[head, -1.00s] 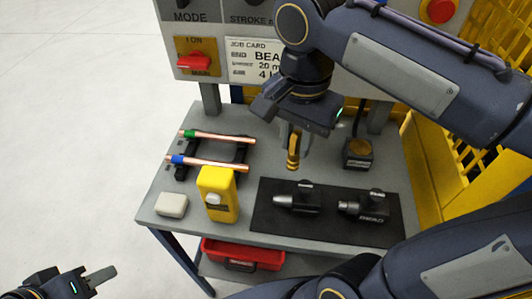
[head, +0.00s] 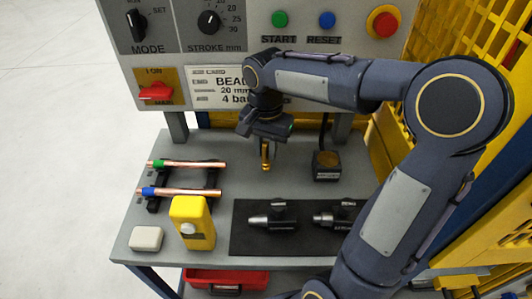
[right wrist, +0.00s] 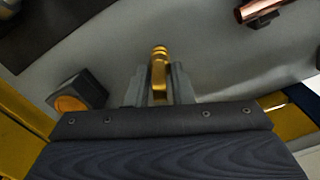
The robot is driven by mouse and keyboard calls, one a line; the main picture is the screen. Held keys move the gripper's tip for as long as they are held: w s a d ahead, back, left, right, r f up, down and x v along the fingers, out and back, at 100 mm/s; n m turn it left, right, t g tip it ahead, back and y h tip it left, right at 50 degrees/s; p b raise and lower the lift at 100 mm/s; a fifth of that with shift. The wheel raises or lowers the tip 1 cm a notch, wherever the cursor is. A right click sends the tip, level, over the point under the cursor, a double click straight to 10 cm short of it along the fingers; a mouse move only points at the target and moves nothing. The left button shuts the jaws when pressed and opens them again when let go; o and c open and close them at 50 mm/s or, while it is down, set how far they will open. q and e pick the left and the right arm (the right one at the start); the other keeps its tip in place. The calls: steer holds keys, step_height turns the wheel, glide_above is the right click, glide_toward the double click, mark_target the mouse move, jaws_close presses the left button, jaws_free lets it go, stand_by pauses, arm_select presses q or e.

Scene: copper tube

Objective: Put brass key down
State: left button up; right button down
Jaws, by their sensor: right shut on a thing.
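The brass key (head: 265,154) is a small gold-coloured piece hanging upright below my right gripper (head: 267,143). My right gripper is shut on it, over the back middle of the grey table (head: 195,225). In the right wrist view the key (right wrist: 159,72) sits between the two grey fingers of the gripper (right wrist: 160,85). Whether the key's lower end touches the table or is just above it I cannot tell. My left gripper is out of view.
A dark block (head: 326,166) stands right of the key. Left are two copper tubes (head: 190,165) on a black rack. In front are a yellow bottle (head: 192,222), a white block (head: 146,238) and a black mat (head: 245,238) with dark tools. The control panel (head: 240,50) rises behind.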

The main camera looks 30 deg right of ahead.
steer(key=shift+f, duration=1)
steer(key=shift+f, duration=0.15)
steer(key=c, duration=1.3)
jaws_free()
steer(key=shift+o, duration=0.2)
step_height(320, 180, up, 12)
steer(key=shift+r+p, duration=0.15)
steer(key=shift+p, duration=0.3)
